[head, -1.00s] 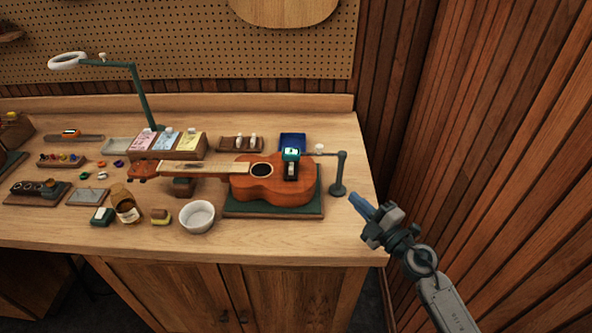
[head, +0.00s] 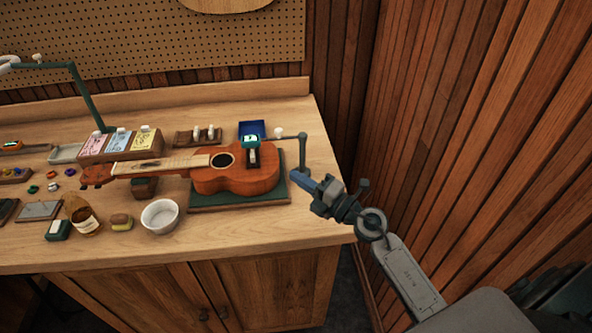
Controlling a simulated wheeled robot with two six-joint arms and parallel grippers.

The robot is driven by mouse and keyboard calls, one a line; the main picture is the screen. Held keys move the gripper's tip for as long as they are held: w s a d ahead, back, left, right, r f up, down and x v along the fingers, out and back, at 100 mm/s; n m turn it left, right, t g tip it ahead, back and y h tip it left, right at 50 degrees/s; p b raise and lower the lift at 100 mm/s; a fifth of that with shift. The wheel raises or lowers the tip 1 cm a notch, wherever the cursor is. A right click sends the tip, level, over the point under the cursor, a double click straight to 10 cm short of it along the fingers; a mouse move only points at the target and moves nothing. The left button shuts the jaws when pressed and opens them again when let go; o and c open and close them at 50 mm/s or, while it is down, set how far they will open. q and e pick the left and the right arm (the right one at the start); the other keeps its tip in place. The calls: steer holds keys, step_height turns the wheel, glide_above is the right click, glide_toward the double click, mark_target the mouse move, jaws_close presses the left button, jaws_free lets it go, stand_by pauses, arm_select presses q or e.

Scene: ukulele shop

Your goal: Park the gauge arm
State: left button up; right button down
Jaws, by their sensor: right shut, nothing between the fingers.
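The gauge arm (head: 290,135) is a thin dark bar on an upright post (head: 302,152) at the right end of the bench. It reaches left from the post top and carries a white knob (head: 279,131) near its inner end. A dark gauge with a lit teal face (head: 251,141) sits over the ukulele body (head: 238,181). The ukulele lies on a green mat (head: 240,200). My right gripper (head: 293,175) is shut and empty, just in front of the post, its blue fingers pointing left. Whether it touches the post's base is unclear. My left gripper is out of view.
A blue tray (head: 252,130) and a card box (head: 120,145) stand behind the ukulele. A lamp (head: 88,100) rises at the back left. A wood wall closes the right side.

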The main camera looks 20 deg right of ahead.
mark_target(275, 139)
steer(key=x, duration=0.3)
steer(key=d+b+x, duration=0.1)
steer(key=x, duration=0.2)
steer(key=w+x, duration=0.1)
steer(key=x, duration=0.3)
steer(key=shift+w+d, duration=0.1)
steer(key=shift+d, duration=0.2)
steer(key=shift+w+d+r+b, duration=0.15)
steer(key=shift+w+b, duration=0.15)
steer(key=shift+w, duration=0.15)
